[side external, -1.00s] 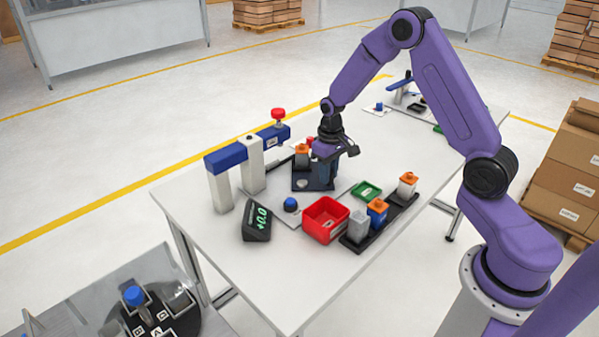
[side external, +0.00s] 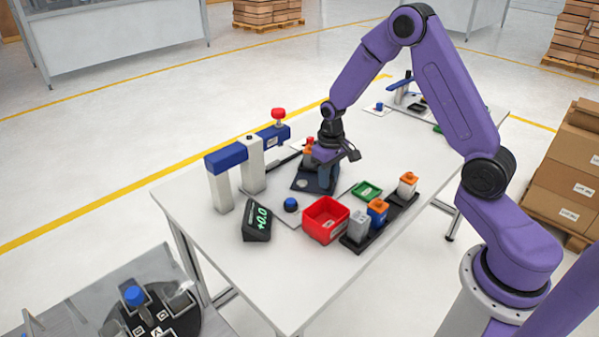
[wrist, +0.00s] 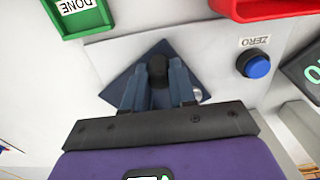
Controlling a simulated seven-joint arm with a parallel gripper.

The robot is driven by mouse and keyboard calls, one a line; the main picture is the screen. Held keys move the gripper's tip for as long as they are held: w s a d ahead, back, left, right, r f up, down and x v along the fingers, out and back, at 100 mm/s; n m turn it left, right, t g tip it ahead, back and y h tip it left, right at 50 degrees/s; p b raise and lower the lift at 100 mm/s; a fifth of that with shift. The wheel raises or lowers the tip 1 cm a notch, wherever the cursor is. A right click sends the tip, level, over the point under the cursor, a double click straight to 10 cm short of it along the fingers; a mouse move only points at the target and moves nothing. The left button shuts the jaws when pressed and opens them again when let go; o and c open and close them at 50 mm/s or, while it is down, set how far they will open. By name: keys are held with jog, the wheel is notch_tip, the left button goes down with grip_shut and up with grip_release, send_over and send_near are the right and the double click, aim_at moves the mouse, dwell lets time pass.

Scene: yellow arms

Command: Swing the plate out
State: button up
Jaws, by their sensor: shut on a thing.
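The dark blue plate (side external: 303,184) lies under my gripper near the middle of the table; it also shows in the wrist view (wrist: 121,84), turned at an angle. My gripper (side external: 327,182) points down over the plate. In the wrist view its fingers (wrist: 158,82) are shut on a black knob (wrist: 157,68) standing on the plate. The fingers hide part of the plate and knob. A light round spot (side external: 302,183) shows on the plate beside the fingers.
The blue beam (side external: 226,157) on white posts is to the left. A red bin (side external: 325,220), green tray (side external: 367,191), blue button (side external: 291,204) and black display (side external: 257,221) are in front.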

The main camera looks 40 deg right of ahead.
jog(key=shift+s, duration=0.2)
jog(key=shift+s+a+f, duration=0.1)
jog(key=shift+s+a, duration=0.4)
jog(key=shift+a, duration=0.25)
jog(key=shift+a, duration=0.2)
jog(key=shift+w+a, duration=0.1)
jog(key=shift+a, duration=0.9)
jog(key=shift+a, duration=0.2)
jog(key=o, duration=0.6)
jog(key=shift+w+a, duration=0.1)
